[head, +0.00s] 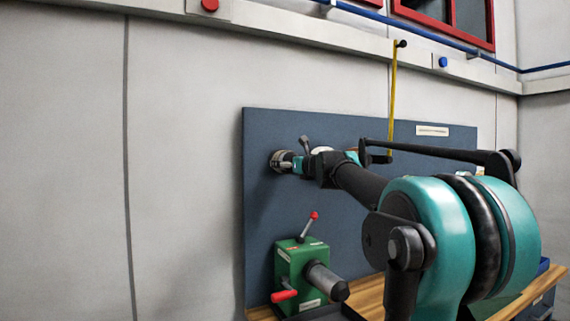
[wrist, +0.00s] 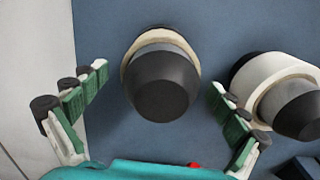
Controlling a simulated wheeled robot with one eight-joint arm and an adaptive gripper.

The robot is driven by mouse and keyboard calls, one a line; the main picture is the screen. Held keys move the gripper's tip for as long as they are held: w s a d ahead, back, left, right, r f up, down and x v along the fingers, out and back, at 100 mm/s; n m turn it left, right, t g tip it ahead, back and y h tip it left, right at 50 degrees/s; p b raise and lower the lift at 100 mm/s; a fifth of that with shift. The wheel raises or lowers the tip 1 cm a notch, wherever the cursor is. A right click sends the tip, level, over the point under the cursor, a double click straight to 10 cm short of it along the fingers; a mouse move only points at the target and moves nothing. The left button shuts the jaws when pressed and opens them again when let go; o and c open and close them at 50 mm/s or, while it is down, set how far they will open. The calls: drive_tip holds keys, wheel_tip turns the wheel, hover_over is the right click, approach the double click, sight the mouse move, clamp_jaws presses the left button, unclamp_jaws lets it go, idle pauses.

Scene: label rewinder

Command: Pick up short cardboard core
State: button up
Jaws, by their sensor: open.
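The short cardboard core appears as a thin tan ring (wrist: 127,60) around a grey hub with a dark tapered nose (wrist: 160,86), mounted on the blue-grey panel, in the wrist view. Most of the core is hidden behind the nose. My gripper (wrist: 158,82) is open, with one green-padded finger on each side of the nose and clear gaps on both sides. Nothing is between the pads except the nose in the line of sight. In the head view my gripper (head: 298,164) is at the panel's left part, beside the hub (head: 281,160).
A white roll (wrist: 258,75) on a second dark-nosed hub (wrist: 296,106) sits close to the right finger. A green box (head: 290,262) with red-tipped levers and a grey cylinder stands below on the wooden bench (head: 372,292). The panel (head: 262,125) lies close behind the hubs.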

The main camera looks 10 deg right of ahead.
drive_tip(key=shift+x, duration=1.05)
drive_tip(key=c, duration=1.2)
drive_tip(key=shift+c, duration=0.2)
